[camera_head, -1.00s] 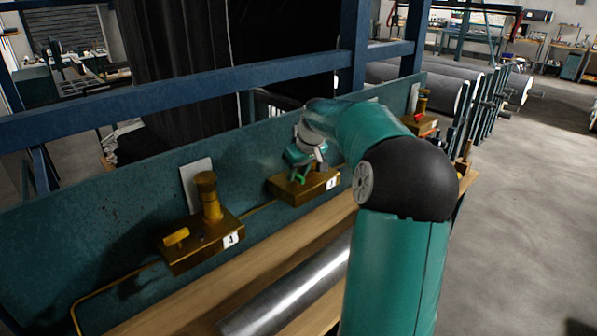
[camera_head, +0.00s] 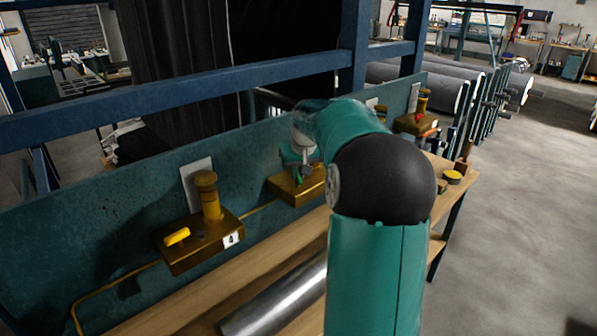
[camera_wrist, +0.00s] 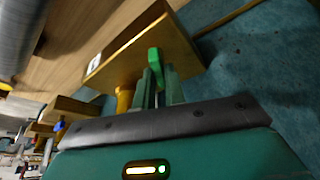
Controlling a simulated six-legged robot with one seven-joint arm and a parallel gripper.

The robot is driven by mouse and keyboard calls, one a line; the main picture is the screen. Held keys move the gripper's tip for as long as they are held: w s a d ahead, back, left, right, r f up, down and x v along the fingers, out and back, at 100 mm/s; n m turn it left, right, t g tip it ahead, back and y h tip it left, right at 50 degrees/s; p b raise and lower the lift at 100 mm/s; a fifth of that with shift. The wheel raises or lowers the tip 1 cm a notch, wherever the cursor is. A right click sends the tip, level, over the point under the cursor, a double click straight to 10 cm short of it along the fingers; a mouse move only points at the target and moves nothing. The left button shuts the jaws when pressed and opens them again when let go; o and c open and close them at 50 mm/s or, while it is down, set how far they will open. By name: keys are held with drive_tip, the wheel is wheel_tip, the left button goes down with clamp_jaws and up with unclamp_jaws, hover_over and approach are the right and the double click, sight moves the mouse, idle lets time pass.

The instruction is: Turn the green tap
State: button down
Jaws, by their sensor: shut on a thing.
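The green tap (camera_wrist: 155,62) is on a brass block (camera_wrist: 140,50) in the wrist view. The two fingers of my gripper (camera_wrist: 158,84) are shut on its green handle. In the head view my gripper (camera_head: 299,165) is at the middle brass block (camera_head: 292,190), and only a bit of the green handle (camera_head: 299,178) shows below it. My own arm hides the right side of that block.
A brass block marked 4 (camera_head: 200,245) with a yellow tap (camera_head: 177,236) is at the left. Another block (camera_head: 415,124) with a red tap is at the right. A metal roll (camera_head: 275,305) lies by the wooden bench (camera_head: 230,275). A blue beam (camera_head: 200,92) crosses behind.

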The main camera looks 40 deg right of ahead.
drive_tip(key=m+h, duration=0.1)
drive_tip(key=m, duration=0.2)
drive_tip(key=m+g+h, duration=0.1)
drive_tip(key=m, duration=0.2)
drive_tip(key=shift+w+a+g, duration=0.15)
drive_tip(key=shift+a+g, duration=0.05)
drive_tip(key=shift+g, duration=0.1)
drive_tip(key=m+g, duration=0.1)
drive_tip(key=m, duration=0.2)
drive_tip(key=m+g, duration=0.1)
drive_tip(key=m, duration=0.2)
drive_tip(key=shift+w+m+h, duration=0.1)
drive_tip(key=shift+m+h, duration=0.2)
drive_tip(key=shift+h, duration=0.1)
drive_tip(key=c, duration=1.5)
unclamp_jaws()
drive_tip(key=shift+o, duration=0.2)
drive_tip(key=shift+r, duration=0.1)
drive_tip(key=v, duration=1.3)
drive_tip(key=shift+w+r, duration=0.2)
drive_tip(key=shift+r, duration=0.2)
drive_tip(key=shift+a, duration=0.1)
